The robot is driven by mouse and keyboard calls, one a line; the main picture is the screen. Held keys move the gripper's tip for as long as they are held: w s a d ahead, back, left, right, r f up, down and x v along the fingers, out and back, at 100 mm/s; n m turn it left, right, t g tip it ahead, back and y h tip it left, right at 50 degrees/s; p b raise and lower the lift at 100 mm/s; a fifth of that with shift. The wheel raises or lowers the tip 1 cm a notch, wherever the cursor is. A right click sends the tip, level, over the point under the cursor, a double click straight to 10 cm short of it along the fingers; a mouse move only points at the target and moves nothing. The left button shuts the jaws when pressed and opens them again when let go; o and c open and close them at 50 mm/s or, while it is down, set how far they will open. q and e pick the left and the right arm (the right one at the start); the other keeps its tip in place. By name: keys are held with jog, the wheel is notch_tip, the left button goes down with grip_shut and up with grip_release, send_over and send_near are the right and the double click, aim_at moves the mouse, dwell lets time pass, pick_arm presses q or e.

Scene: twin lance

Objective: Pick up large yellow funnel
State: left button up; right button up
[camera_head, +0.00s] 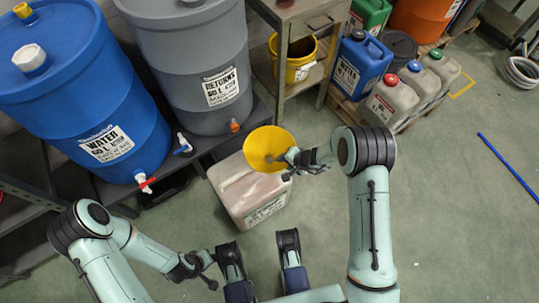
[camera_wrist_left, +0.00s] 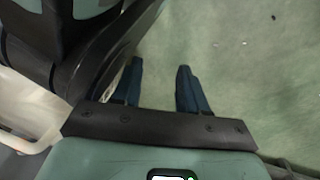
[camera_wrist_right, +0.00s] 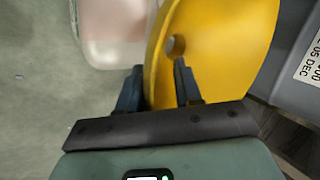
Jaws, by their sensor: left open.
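The large yellow funnel (camera_head: 262,143) shows its wide mouth above a pale jerrycan (camera_head: 233,190) in the head view. In the right wrist view the funnel (camera_wrist_right: 220,50) shows its inside and its dark outlet hole. My right gripper (camera_head: 291,161) is at the funnel's right rim. In its wrist view the gripper (camera_wrist_right: 157,82) is open, with one finger outside the funnel wall and the other over its inside. I cannot tell whether either finger touches it. My left gripper (camera_head: 211,268) is open and empty, low over the floor; its fingers (camera_wrist_left: 160,85) show against green floor.
A blue water drum (camera_head: 90,90) and a grey returns drum (camera_head: 205,65) stand on a dark stand at the left. A shelf with a yellow bucket (camera_head: 298,62) stands behind. Several canisters sit at the upper right.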

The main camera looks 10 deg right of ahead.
grip_shut()
jog(key=shift+r, duration=0.15)
